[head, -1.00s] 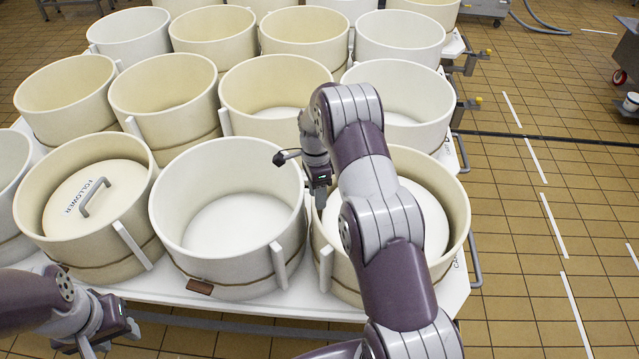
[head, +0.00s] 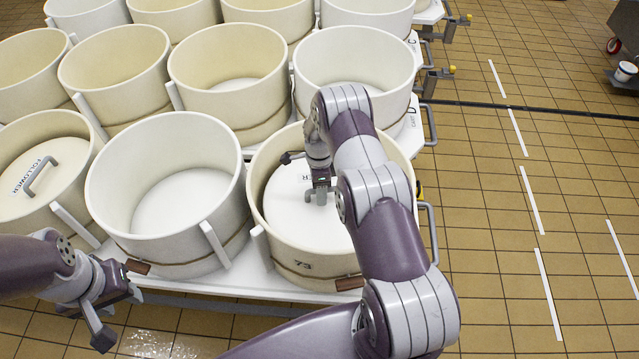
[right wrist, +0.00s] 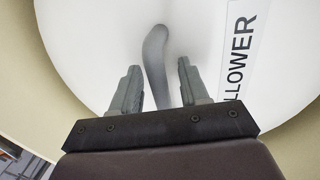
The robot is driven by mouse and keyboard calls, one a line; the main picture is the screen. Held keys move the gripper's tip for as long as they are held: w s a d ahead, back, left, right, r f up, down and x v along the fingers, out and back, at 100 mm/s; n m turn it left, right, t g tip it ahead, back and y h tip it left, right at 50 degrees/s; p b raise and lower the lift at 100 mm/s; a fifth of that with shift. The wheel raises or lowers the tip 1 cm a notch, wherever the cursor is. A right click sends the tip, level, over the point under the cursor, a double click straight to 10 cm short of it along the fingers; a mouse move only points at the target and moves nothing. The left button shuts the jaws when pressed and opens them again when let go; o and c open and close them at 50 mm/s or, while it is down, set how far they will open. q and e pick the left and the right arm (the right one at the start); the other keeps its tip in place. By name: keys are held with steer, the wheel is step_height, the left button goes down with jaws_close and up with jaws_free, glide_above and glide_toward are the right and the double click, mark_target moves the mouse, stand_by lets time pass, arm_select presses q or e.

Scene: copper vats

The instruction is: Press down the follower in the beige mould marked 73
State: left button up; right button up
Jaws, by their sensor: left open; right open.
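The beige mould marked 73 (head: 283,258) stands at the front right of the pallet. Its white follower (head: 287,208) lies inside, below the rim, partly hidden by my right arm. The follower's grey handle (right wrist: 156,65) and part of its label (right wrist: 240,50) show in the right wrist view. My right gripper (head: 320,197) is inside the mould, open, pointing down over the follower. In the right wrist view its fingers (right wrist: 158,85) stand on either side of the handle, apart from it. My left gripper (head: 112,310) is open and empty at the lower left, in front of the pallet.
A white empty mould (head: 185,255) stands left of mould 73. A beige mould with another follower (head: 45,180) stands further left. Several empty moulds (head: 355,65) fill the rows behind. The tiled floor (head: 490,200) at the right is mostly clear.

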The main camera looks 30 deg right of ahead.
steer(key=shift+a, duration=0.1)
steer(key=shift+c, duration=1.2)
jaws_close()
steer(key=shift+f, duration=0.15)
stand_by(0.5)
steer(key=shift+s+a+f, duration=0.1)
steer(key=shift+s, duration=0.15)
stand_by(1.0)
steer(key=shift+o, duration=2)
jaws_free()
steer(key=shift+w, duration=0.1)
steer(key=shift+r, duration=0.2)
